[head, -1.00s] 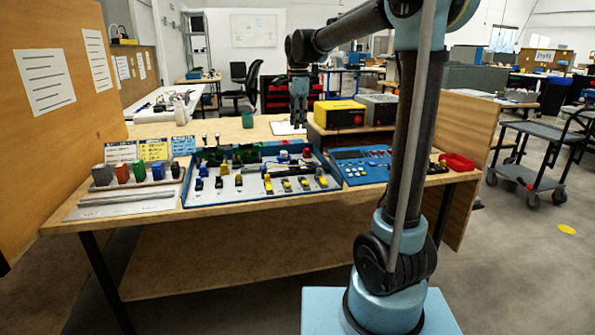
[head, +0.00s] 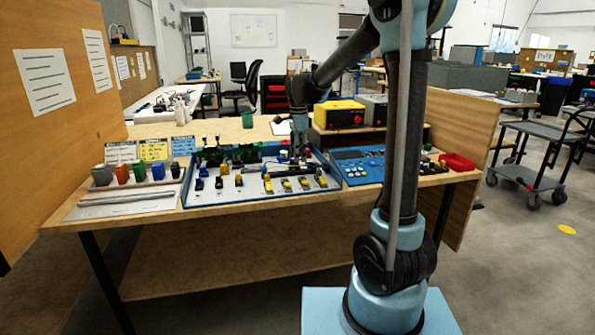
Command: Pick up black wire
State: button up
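The shallow blue-rimmed tray (head: 262,199) sits at the middle of the wooden workbench. Small black pieces (head: 199,184) stand at its left, with blue and yellow ones in the same row. A thin dark strip (head: 250,169) lies near the tray's middle. I cannot tell which of these, if any, is the black wire. My gripper (head: 299,154) points down over the tray's back right part, close above the parts there. Its fingers are small and dark, so I cannot tell whether they are open or touching anything.
Coloured blocks (head: 139,172) stand in a rack at the bench's left. A blue panel (head: 362,167) lies right of the tray. A yellow box (head: 339,113) stands on a shelf behind it. A red bin (head: 457,161) is at the right end.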

aim_at(298, 169)
jog(key=shift+a+f, duration=0.15)
jog(key=shift+f, duration=2.1)
jog(key=shift+c, duration=0.6)
jog(key=c, duration=0.7)
